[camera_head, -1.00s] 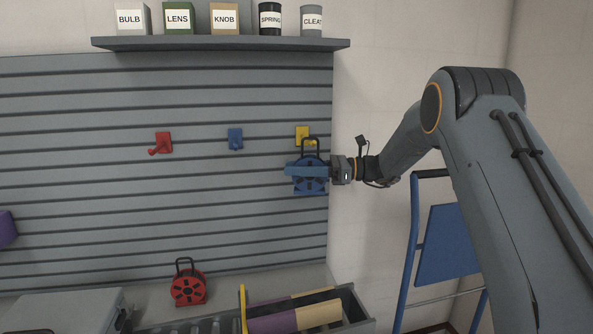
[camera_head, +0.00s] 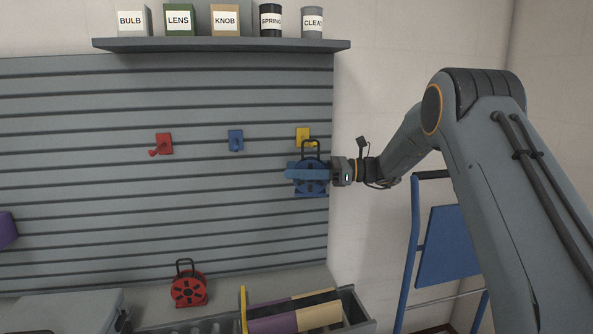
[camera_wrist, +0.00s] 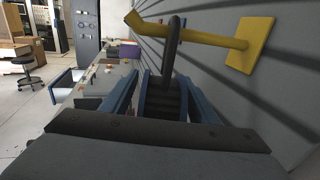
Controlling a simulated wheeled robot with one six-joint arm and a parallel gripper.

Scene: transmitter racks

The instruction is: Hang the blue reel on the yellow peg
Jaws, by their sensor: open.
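The blue reel (camera_head: 311,188) is upright with its black handle loop at the top, in front of the slatted wall. The yellow peg (camera_head: 302,134) is on the wall right behind the handle. In the wrist view the yellow peg (camera_wrist: 212,39) runs out from its plate and crosses the black handle (camera_wrist: 172,55) just below its top; it appears to pass through the loop. My gripper (camera_head: 306,171) is open, with its blue fingers around the reel's body. In the wrist view my gripper (camera_wrist: 160,82) has one finger on each side of the reel; contact is hard to judge.
A red peg (camera_head: 163,143) and a blue peg (camera_head: 236,139) are to the left on the wall. A shelf (camera_head: 220,44) with labelled containers is above. A red reel (camera_head: 188,289) and an open bin (camera_head: 357,310) are below. A blue-framed cart (camera_head: 416,240) stands at right.

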